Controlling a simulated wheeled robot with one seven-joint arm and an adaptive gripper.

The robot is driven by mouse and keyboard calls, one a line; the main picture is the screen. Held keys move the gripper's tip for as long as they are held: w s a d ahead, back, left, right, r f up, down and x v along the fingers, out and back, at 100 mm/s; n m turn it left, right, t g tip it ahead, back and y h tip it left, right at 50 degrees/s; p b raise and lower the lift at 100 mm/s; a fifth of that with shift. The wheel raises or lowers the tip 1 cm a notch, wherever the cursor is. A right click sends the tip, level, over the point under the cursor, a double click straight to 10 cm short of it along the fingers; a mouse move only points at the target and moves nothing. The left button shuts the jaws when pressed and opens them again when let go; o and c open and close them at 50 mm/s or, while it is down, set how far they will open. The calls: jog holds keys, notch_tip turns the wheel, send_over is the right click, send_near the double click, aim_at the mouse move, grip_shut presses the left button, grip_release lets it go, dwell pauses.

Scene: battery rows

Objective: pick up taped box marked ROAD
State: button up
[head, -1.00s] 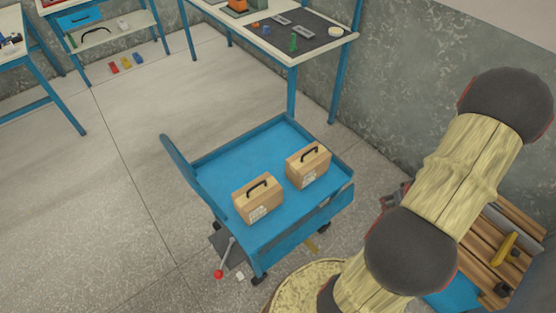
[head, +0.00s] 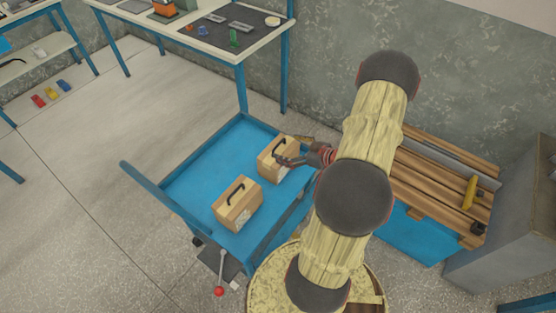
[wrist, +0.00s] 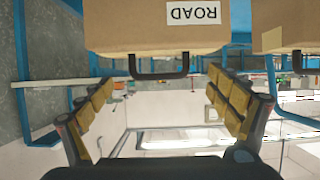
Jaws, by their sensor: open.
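The taped box marked ROAD (wrist: 120,32) fills the top of the wrist view, upside down, with its white label (wrist: 193,12) readable and its dark handle (wrist: 158,74) pointing down in the picture. In the head view this appears to be the farther box (head: 267,168), standing on the blue cart (head: 205,168). My gripper (head: 284,158) is at that box's handle. In the wrist view my gripper (wrist: 160,88) is open, with a finger on either side of the handle and gaps between.
A second, similar box (head: 238,206) stands nearer on the cart; it also shows in the wrist view (wrist: 290,25). The cart's raised handle (head: 150,190) is at left. A blue bin of wooden planks (head: 420,235) stands at right. A workbench (head: 200,32) is behind.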

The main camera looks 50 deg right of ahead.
aim_at(279, 143)
jog(key=shift+b+x, duration=1)
jog(key=shift+x, duration=1.35)
jog(key=shift+w+r, duration=0.1)
jog(key=shift+c, duration=0.4)
jog(key=c, duration=2.1)
jog(key=shift+d+r, duration=0.1)
